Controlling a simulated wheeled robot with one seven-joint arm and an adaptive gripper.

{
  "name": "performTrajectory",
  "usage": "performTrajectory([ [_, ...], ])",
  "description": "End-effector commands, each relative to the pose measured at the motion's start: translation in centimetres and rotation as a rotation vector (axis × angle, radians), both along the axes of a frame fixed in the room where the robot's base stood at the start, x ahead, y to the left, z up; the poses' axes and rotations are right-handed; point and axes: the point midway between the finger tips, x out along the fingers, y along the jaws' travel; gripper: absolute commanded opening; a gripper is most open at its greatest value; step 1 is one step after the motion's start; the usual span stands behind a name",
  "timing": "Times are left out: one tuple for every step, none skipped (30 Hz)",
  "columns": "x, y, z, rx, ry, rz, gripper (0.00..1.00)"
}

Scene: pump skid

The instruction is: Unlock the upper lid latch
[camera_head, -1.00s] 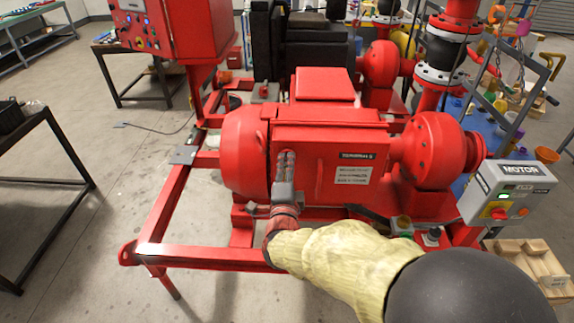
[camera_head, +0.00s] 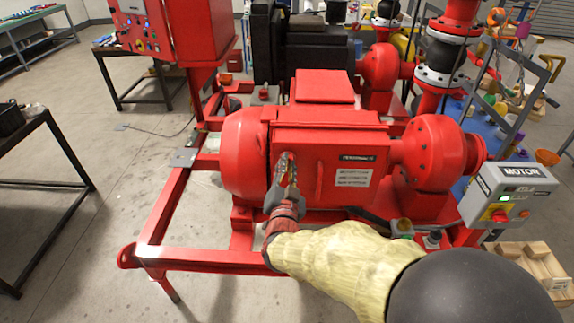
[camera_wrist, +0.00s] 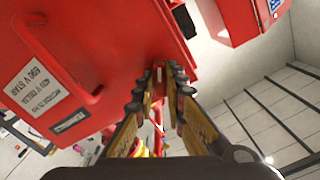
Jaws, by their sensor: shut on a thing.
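The red terminal box (camera_head: 335,135) on the motor has a front lid with a black name plate, a white label and a small red bar handle (camera_head: 320,180). My gripper (camera_head: 286,162) is at the upper left part of this lid. Its fingers are shut on the upper lid latch, which is mostly hidden by the fingertips. In the wrist view my fingertips (camera_wrist: 158,85) close around a small red part (camera_wrist: 159,70), seen as the latch, at the edge of the red box (camera_wrist: 90,50). The latch's exact angle cannot be made out.
A grey motor control box (camera_head: 510,190) stands at the right. Red skid rails (camera_head: 205,258) run below my arm. A red control cabinet (camera_head: 155,30) stands at the back left. A dark table (camera_head: 30,165) is at the left edge. Floor between table and skid is clear.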

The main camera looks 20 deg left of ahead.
Motion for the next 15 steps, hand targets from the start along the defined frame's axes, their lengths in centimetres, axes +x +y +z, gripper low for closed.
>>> performTrajectory([
  [-0.02, -0.03, -0.08, -0.045, -0.007, 0.000, 0.00],
  [-0.02, -0.03, -0.07, -0.072, -0.014, 0.000, 0.00],
  [-0.02, -0.04, -0.05, -0.108, -0.023, 0.001, 0.00],
  [-0.02, -0.03, -0.05, -0.134, -0.029, 0.001, 0.00],
  [-0.02, -0.03, -0.05, -0.159, -0.035, 0.001, 0.00],
  [-0.02, -0.03, -0.06, -0.192, -0.043, 0.001, 0.00],
  [-0.02, -0.03, -0.07, -0.217, -0.049, 0.001, 0.00],
  [-0.03, -0.02, -0.08, -0.240, -0.054, 0.001, 0.00],
  [-0.04, -0.02, -0.10, -0.271, -0.061, 0.001, 0.00],
  [-0.04, -0.02, -0.11, -0.292, -0.066, 0.001, 0.00],
  [-0.04, -0.01, -0.12, -0.312, -0.071, 0.001, 0.00],
  [-0.04, -0.01, -0.12, -0.338, -0.077, 0.001, 0.00],
  [-0.04, -0.01, -0.12, -0.357, -0.082, 0.001, 0.00],
  [-0.04, -0.01, -0.12, -0.373, -0.086, 0.001, 0.00],
  [-0.04, -0.01, -0.12, -0.396, -0.091, 0.001, 0.00],
])
